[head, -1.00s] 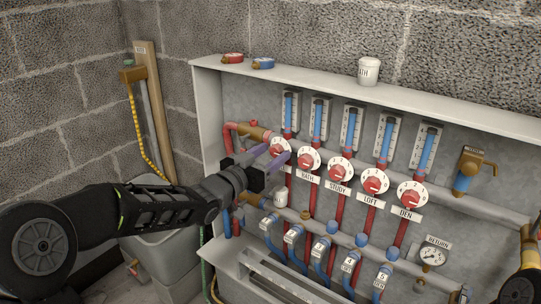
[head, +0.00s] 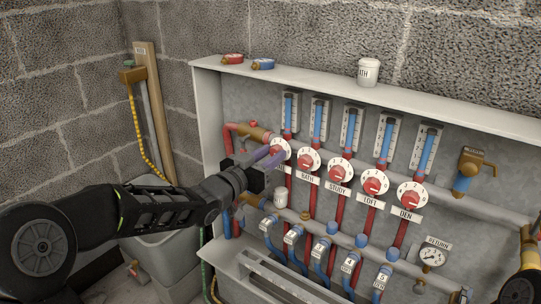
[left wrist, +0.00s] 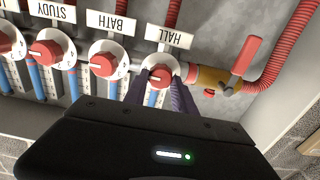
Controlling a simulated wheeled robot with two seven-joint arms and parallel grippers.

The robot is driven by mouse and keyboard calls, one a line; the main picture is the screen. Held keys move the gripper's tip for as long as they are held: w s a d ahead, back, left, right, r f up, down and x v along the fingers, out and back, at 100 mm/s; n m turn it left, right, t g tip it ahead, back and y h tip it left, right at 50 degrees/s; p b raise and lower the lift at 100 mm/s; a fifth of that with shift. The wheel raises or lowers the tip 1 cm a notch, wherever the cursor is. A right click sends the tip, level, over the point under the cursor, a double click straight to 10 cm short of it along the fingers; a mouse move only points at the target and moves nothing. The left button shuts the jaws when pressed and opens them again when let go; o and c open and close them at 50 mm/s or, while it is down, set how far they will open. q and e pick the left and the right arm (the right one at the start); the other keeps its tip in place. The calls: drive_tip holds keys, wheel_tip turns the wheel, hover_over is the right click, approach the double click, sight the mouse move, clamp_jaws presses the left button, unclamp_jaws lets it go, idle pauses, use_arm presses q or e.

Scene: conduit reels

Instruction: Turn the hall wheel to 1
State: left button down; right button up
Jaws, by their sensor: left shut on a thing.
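The hall wheel (head: 281,148) is a red knob on a white numbered dial, leftmost in the row on the manifold. In the left wrist view the hall wheel (left wrist: 160,72) sits below the HALL label (left wrist: 169,36), with its number hard to read. My left gripper (head: 272,157) is shut on the hall wheel, its purple fingers on either side of the knob. The fingers also show in the left wrist view (left wrist: 160,92), and they cover part of the dial.
The bath wheel (head: 308,160), study wheel (head: 340,169), loft wheel (head: 374,182) and den wheel (head: 412,195) stand to the right. A brass valve with a red handle (left wrist: 246,56) is close beside the hall wheel. A white jar (head: 368,71) stands on the cabinet top.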

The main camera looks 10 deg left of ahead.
use_arm(q)
drive_tip(key=shift+n, duration=0.3)
drive_tip(key=shift+r+n+p, duration=0.1)
drive_tip(key=shift+n+p, duration=0.6)
drive_tip(key=shift+p, duration=0.05)
drive_tip(key=shift+a+n+p, duration=0.1)
drive_tip(key=shift+n+p, duration=0.7)
drive_tip(key=shift+n, duration=0.4)
drive_tip(key=shift+n+p, duration=1.2)
drive_tip(key=shift+n, duration=1.1)
drive_tip(key=c, duration=1)
unclamp_jaws()
